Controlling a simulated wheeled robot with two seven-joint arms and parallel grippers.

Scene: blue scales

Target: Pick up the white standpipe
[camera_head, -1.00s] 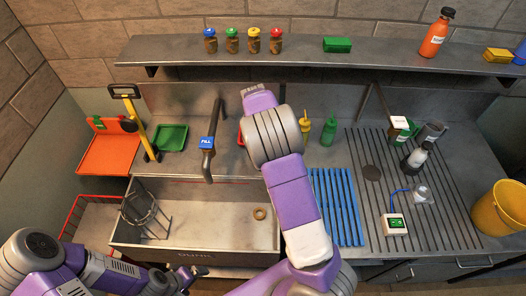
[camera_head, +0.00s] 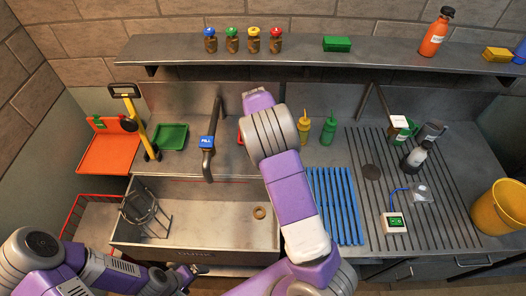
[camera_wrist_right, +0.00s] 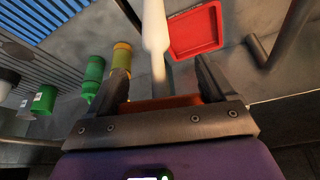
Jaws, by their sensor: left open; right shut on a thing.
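The white standpipe (camera_wrist_right: 155,32) shows in the right wrist view as a pale upright shaft between the fingers of my right gripper (camera_wrist_right: 162,75). The gripper is shut on it, with the fingers on either side. In the head view my right arm hides the standpipe and the right gripper. My left gripper (camera_head: 192,272) is open and empty, low in the head view at the front edge of the sink.
The sink (camera_head: 195,228) holds a wire rack (camera_head: 143,213). A red tray (camera_wrist_right: 195,32) lies near the standpipe. Yellow (camera_head: 304,130) and green (camera_head: 328,130) bottles stand beside my right arm. A blue slatted mat (camera_head: 335,207) lies right of the sink.

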